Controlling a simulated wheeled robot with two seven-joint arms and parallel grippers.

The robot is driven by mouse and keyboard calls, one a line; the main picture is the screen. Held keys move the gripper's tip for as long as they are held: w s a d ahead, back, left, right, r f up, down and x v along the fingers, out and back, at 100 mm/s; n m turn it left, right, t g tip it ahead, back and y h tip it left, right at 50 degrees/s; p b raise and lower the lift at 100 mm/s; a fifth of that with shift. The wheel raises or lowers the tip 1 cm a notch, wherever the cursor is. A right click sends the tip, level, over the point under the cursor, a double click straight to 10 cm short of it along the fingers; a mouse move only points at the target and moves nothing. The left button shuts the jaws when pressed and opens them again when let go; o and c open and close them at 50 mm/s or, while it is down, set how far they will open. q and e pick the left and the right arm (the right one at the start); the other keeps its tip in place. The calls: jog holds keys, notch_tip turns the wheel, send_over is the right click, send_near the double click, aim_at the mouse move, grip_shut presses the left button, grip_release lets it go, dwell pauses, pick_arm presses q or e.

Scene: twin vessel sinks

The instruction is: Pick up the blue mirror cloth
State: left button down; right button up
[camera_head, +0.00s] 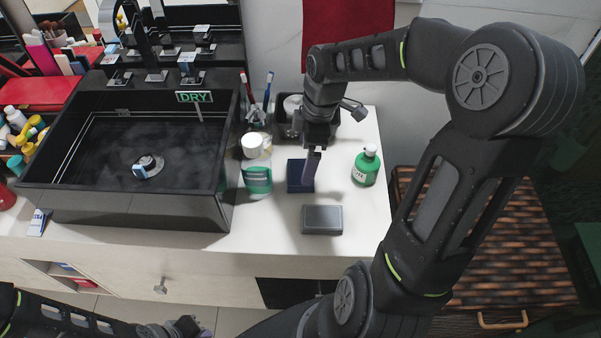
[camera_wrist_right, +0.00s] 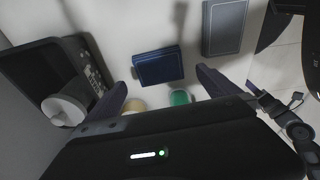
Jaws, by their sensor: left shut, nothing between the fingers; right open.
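The blue mirror cloth (camera_head: 297,178) is a dark blue folded block lying on the white counter, to the right of the black sink. It also shows in the right wrist view (camera_wrist_right: 158,66), beyond and between my fingertips. My right gripper (camera_head: 311,176) points down over the cloth and partly covers it in the head view. Its two fingers (camera_wrist_right: 161,80) are spread apart with nothing held; I cannot tell the exact height above the cloth. My left gripper (camera_head: 190,329) is shut and empty at the bottom edge of the head view, below the counter front.
A grey box (camera_head: 322,220) lies in front of the cloth. A green bottle (camera_head: 365,166) stands to its right, and a green-banded jar (camera_head: 257,181) to its left. A cup with toothbrushes (camera_head: 256,113) and a dark holder (camera_head: 292,105) stand behind. Bare counter shows at the front right.

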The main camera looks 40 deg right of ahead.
aim_at(300, 172)
jog(key=shift+f, duration=0.4)
jog(key=shift+a+f, duration=0.1)
jog(key=f, duration=0.3)
jog(key=w+f, duration=0.1)
jog(key=f, duration=0.1)
jog(key=shift+a, duration=0.35)
jog(key=shift+r, duration=0.1)
jog(key=shift+c, duration=0.6)
jog(key=c, duration=1.2)
notch_tip(300, 172, up, 10)
